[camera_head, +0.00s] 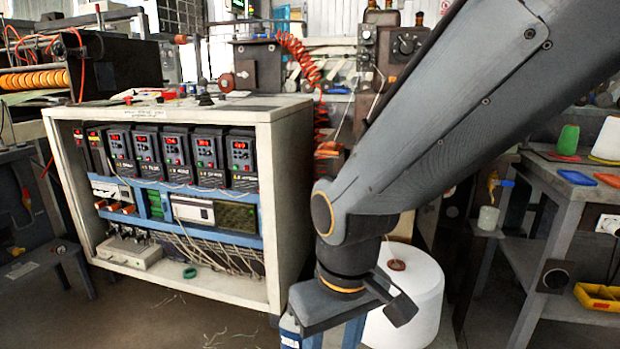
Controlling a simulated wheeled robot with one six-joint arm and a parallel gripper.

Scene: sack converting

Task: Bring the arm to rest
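My arm comes in from the top right and reaches down to the lower middle of the head view, bent at a joint with an orange ring. My gripper (338,303) is at its end, near the bottom edge, pointing downward.
An open control cabinet (285,200) with several drive units stands left of my gripper. A large white spool (425,295) stands right behind the gripper. Bare floor (170,320) lies in front of the cabinet.

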